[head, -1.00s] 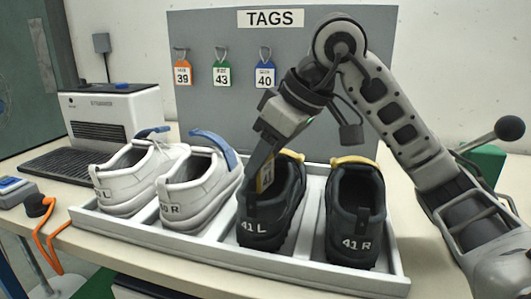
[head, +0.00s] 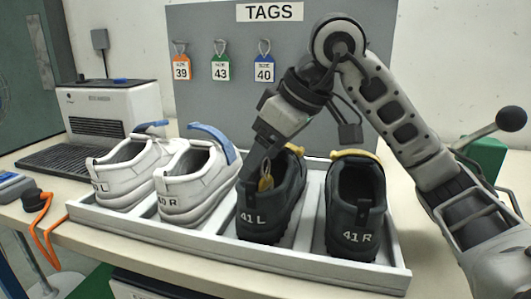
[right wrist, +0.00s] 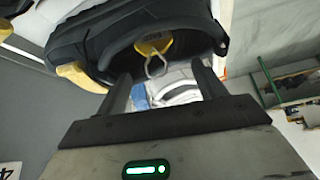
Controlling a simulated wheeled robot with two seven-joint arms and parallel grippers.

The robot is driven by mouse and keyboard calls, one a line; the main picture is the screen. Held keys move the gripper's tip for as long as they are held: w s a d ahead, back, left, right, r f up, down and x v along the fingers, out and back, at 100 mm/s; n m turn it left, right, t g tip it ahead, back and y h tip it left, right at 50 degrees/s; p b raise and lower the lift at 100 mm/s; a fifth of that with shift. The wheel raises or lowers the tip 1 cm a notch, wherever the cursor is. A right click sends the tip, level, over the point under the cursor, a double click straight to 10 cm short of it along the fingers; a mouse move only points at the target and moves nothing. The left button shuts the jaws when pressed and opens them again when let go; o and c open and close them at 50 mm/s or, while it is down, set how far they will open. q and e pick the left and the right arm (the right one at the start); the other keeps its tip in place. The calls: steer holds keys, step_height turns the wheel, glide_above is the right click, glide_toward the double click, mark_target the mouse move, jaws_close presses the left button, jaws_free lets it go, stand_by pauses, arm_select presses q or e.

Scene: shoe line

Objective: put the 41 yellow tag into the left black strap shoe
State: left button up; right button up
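The left black strap shoe (head: 262,218), marked 41 L, stands upright in the white tray; it also shows in the right wrist view (right wrist: 95,45). The yellow tag (head: 266,183) is inside the shoe's opening. In the right wrist view the tag (right wrist: 153,46) lies in the opening with its metal loop towards me; its number is not readable. My right gripper (head: 257,168) is at the shoe's opening. In the right wrist view its two fingers (right wrist: 161,72) are apart, with the loop between them and touching neither. My left gripper is not in view.
The right black shoe (head: 355,212), 41 R, stands beside it. Two white shoes (head: 125,175) (head: 195,188) share the tray (head: 300,268) on the left. A grey board (head: 220,110) behind holds tags 39, 43 and 40. A printer (head: 110,112) stands at the back left.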

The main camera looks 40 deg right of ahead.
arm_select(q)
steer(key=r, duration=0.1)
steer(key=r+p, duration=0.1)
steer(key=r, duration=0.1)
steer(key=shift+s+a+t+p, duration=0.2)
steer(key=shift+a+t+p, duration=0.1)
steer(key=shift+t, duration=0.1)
arm_select(e)
steer(key=v, duration=0.7)
steer(key=shift+r, duration=0.2)
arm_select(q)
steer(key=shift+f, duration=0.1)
arm_select(e)
steer(key=shift+s+d, duration=0.1)
